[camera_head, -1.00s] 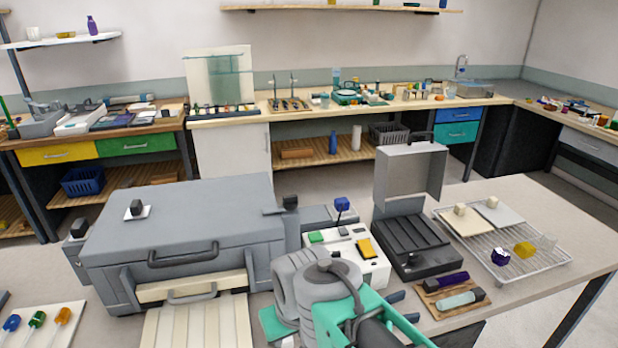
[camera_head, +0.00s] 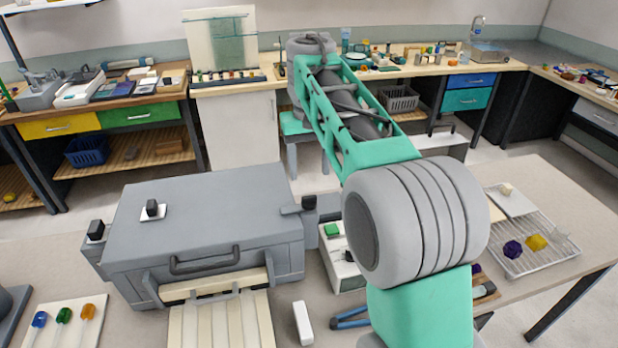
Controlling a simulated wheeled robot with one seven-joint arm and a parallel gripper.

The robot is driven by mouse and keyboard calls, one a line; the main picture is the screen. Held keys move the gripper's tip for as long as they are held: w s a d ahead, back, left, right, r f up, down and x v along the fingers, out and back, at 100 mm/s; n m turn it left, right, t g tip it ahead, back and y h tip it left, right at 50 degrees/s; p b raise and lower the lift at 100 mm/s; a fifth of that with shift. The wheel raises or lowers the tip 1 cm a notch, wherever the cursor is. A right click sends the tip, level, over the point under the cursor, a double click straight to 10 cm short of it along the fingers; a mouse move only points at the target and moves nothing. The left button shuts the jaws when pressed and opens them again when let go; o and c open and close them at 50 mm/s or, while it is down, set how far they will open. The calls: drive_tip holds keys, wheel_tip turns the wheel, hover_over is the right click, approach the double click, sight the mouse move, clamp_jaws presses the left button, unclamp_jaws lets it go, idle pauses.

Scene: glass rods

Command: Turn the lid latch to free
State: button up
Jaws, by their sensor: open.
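A grey lidded box (camera_head: 215,225) stands on the near bench, its lid down and a dark handle (camera_head: 205,260) on its front. At its right upper edge is a grey latch bar with a black knob (camera_head: 309,202). Another black knob (camera_head: 152,207) sits on a white plate on the lid, and a third (camera_head: 96,230) is at the left side. I cannot tell for certain which is the lid latch. My gripper (camera_head: 308,165) is open and empty, pointing down, above and apparently behind the right-hand knob. My arm hides part of the bench to the right.
A white control box with a green button (camera_head: 332,230) stands right of the grey box, partly behind my arm. A wire rack (camera_head: 525,250) with coloured pieces is further right. A white block (camera_head: 302,322) lies in front.

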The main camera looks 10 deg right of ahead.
sight(309, 196)
wheel_tip(309, 196, down, 8)
drive_tip(key=b, duration=0.7)
drive_tip(key=shift+w+r, duration=0.1)
drive_tip(key=shift+r, duration=0.05)
drive_tip(key=shift+r, duration=0.1)
clamp_jaws()
idle(0.8)
